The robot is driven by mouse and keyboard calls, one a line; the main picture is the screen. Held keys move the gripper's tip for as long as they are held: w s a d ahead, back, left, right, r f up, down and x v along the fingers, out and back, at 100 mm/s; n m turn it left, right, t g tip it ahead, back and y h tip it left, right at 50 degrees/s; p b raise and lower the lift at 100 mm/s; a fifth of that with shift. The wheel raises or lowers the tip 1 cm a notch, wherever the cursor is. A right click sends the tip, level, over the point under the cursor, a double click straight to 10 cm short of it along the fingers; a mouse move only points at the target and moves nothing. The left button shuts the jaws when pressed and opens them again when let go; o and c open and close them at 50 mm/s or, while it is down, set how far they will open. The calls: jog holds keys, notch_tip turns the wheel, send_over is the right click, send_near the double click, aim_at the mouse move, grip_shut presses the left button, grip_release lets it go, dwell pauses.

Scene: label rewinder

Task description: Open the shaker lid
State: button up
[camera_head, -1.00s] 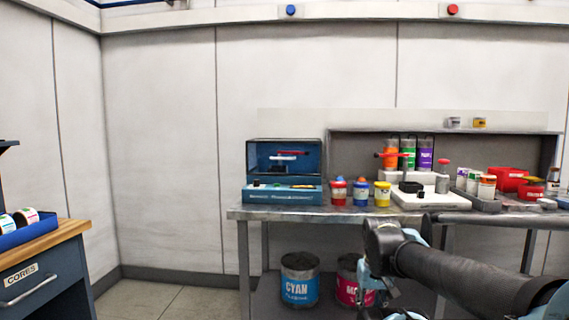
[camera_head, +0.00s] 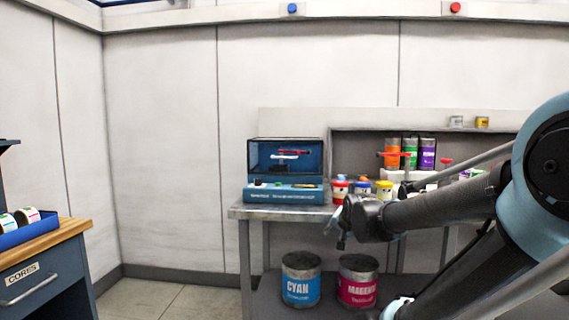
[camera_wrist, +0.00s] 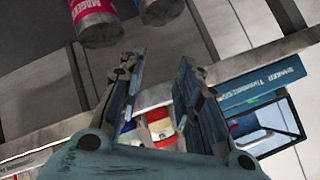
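The shaker (camera_head: 284,193) is a blue machine at the left end of the grey bench. Its dark-framed, see-through lid (camera_head: 284,144) looks closed over a platform with a red item inside. In the wrist view the shaker base (camera_wrist: 262,84) and lid (camera_wrist: 291,112) show upside down at the right. My gripper (camera_wrist: 158,62) is open, with nothing between its fingers. In the head view my gripper (camera_head: 340,226) is in front of the bench's front edge, to the right of and lower than the shaker.
Small ink jars (camera_head: 340,190) stand right of the shaker, partly behind my arm. Cyan (camera_head: 300,283) and magenta (camera_head: 358,284) cans sit on the lower shelf. A cores cabinet (camera_head: 45,275) is at the left. The floor between is clear.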

jog(key=w+a+r+m+t+y, duration=0.2)
jog(key=w+a+r+m+t, duration=0.15)
jog(key=w+a+r, duration=0.45)
jog(key=m+t+y, duration=0.3)
jog(key=m+t, duration=0.1)
jog(key=t, duration=0.1)
send_near(287, 155)
jog(key=w+a, duration=0.4)
jog(key=shift+w+r, duration=0.2)
jog(key=shift+r, duration=0.05)
grip_shut()
